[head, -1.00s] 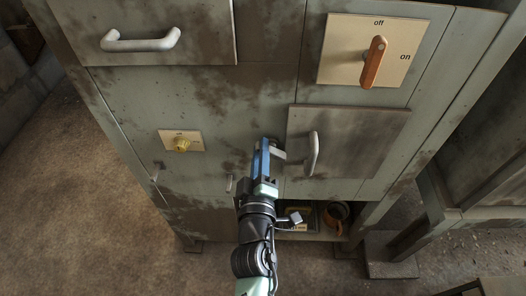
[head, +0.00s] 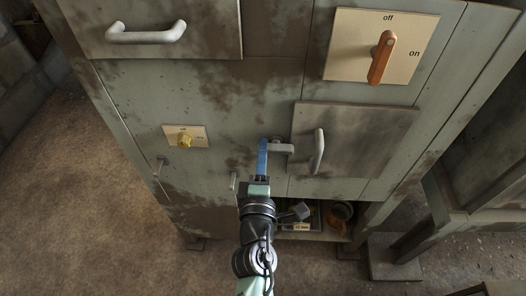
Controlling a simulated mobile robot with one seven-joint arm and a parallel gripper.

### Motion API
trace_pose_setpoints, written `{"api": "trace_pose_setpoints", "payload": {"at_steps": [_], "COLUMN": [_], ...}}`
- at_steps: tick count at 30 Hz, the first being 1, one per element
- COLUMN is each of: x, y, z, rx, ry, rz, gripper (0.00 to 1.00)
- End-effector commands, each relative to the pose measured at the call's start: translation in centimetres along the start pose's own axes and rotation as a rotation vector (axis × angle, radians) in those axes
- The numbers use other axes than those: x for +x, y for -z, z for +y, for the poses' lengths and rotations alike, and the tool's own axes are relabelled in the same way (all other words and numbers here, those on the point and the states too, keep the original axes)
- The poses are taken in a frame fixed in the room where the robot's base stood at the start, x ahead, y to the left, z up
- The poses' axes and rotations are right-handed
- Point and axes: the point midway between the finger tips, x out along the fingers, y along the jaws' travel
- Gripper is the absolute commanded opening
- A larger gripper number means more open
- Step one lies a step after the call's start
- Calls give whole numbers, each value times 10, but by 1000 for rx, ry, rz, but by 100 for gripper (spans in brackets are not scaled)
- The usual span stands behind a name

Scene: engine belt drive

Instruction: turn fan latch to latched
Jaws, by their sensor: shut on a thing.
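The fan latch (head: 284,149) is a small grey lever at the left edge of a grey metal door (head: 375,160) on the cabinet front. It points roughly sideways, and its left end meets my gripper's fingertips. My gripper (head: 264,147), with blue fingers, reaches up from below and is shut on the latch. The fingers hide part of the lever. The door looks closed, with a pale vertical handle (head: 318,151) just right of the latch.
An orange rotary handle (head: 381,58) sits on an off/on plate at upper right. A yellow knob (head: 184,141) is on a small plate at left. A drawer handle (head: 146,32) is at upper left. An open shelf (head: 298,236) with several items lies below.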

Motion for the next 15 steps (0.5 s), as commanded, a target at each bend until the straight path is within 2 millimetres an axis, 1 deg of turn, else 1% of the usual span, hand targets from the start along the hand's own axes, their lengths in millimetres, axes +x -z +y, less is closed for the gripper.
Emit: {"api": "trace_pose_setpoints", "payload": {"at_steps": [12,13,14,15], "x": [0,0,0,0], "y": [0,0,0,0], "z": [-2,-2,-2,-2], "rx": [-10,-10,-9,-9], "ry": [3,3,3,3], "rz": [-1,-1,-1,-1], "gripper": [0,27,32,34]}}
